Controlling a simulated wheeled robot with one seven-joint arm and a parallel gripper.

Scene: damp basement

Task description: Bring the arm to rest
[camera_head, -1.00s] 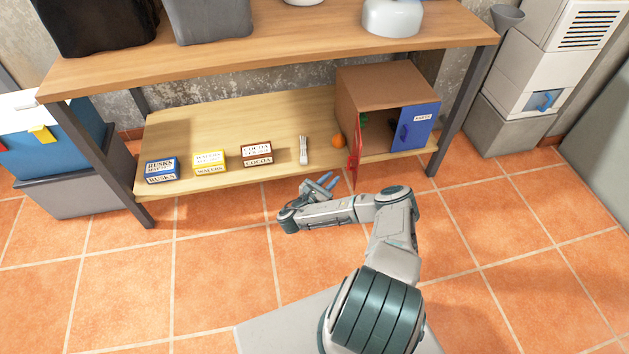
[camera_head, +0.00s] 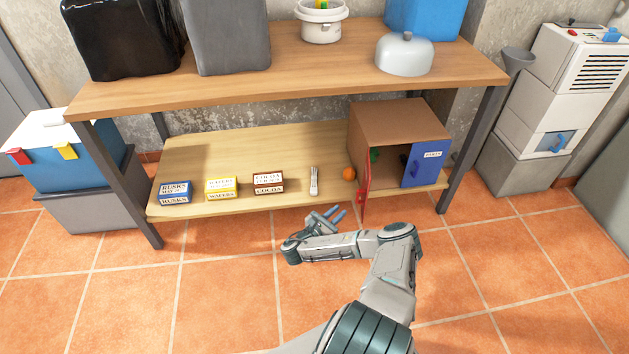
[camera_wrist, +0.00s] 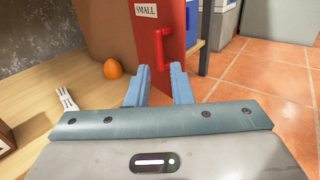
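My gripper (camera_head: 331,214) is held in front of the lower shelf's front edge, left of the cabinet's open red door. In the wrist view its two blue fingers (camera_wrist: 159,84) stand apart with nothing between them. The red door (camera_wrist: 162,38), labelled SMALL with a red handle, is just beyond the fingertips; I cannot tell if they touch it. My arm is bent low over the tiled floor, with its forearm reaching left.
On the lower shelf (camera_head: 240,150) are rusks (camera_head: 174,192), wafers (camera_head: 221,188) and cocoa (camera_head: 268,183) boxes, a pale fork-like item (camera_head: 314,181), an orange (camera_head: 349,174) and the brown cabinet (camera_head: 395,125) with a blue door (camera_head: 424,163). The tiled floor (camera_head: 225,300) in front is clear.

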